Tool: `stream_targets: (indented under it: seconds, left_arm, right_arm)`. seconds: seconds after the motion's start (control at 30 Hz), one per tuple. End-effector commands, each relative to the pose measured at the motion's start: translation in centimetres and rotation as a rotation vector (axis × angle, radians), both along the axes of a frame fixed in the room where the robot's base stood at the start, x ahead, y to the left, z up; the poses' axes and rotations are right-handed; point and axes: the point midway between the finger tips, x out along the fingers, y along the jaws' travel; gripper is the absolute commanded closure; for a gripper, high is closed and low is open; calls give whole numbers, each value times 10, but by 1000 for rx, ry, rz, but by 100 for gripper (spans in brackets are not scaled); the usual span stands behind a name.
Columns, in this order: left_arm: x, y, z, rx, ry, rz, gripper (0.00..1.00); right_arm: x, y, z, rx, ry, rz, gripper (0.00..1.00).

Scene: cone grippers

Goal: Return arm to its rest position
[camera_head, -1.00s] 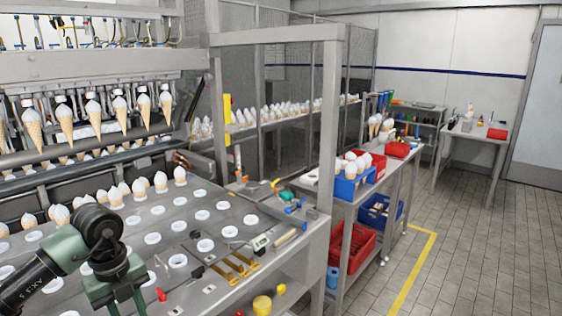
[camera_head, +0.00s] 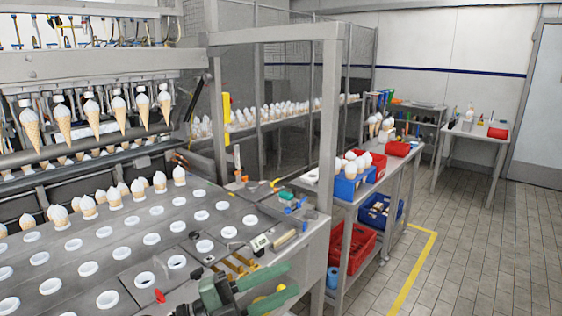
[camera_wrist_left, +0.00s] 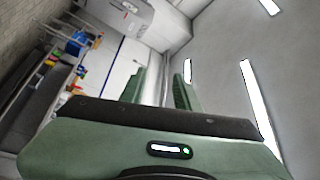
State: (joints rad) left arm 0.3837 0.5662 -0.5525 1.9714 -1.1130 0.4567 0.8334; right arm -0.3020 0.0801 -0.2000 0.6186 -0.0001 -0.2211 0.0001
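My left gripper (camera_head: 292,277) is at the bottom middle of the head view, over the near corner of the metal machine table. Its two green fingers point right and stand apart with nothing between them. In the left wrist view the same gripper (camera_wrist_left: 160,85) shows both fingers spread, with only wall and room behind. Part of my left arm is cut off by the bottom edge of the head view. My right gripper is in neither view.
The holed machine table (camera_head: 120,255) carries a row of wafer cones (camera_head: 88,207) at its back. A gauge (camera_head: 260,243) and tools lie near its right edge. A metal post (camera_head: 327,150) rises beside it. A red crate (camera_head: 357,250) sits on the cart; floor (camera_head: 480,260) at right is clear.

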Motion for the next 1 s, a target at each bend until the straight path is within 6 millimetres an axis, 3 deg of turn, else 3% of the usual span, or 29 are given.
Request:
stream_targets:
  seconds: [0.1,0.17,0.27,0.37,0.5,0.6,0.8,1.0]
  left_arm:
    - [19,38,19,-284,110,256,68]
    - [30,66,13,-389,194,403,68]
    - [40,117,-22,-507,377,658,68]
    - [31,163,-81,-548,607,901,68]
    - [-14,202,-170,-496,944,1159,68]
    - [-59,213,-221,-415,1164,1273,68]
    - [-137,215,-277,-251,1476,1368,68]
    - [-203,208,-304,-105,1703,1386,68]
  right_arm:
    - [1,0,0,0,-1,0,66]
    - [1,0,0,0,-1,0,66]
    - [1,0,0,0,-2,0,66]
    - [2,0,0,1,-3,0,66]
    - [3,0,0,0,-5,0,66]
    - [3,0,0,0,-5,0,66]
    - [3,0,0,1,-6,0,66]
    - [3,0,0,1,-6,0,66]
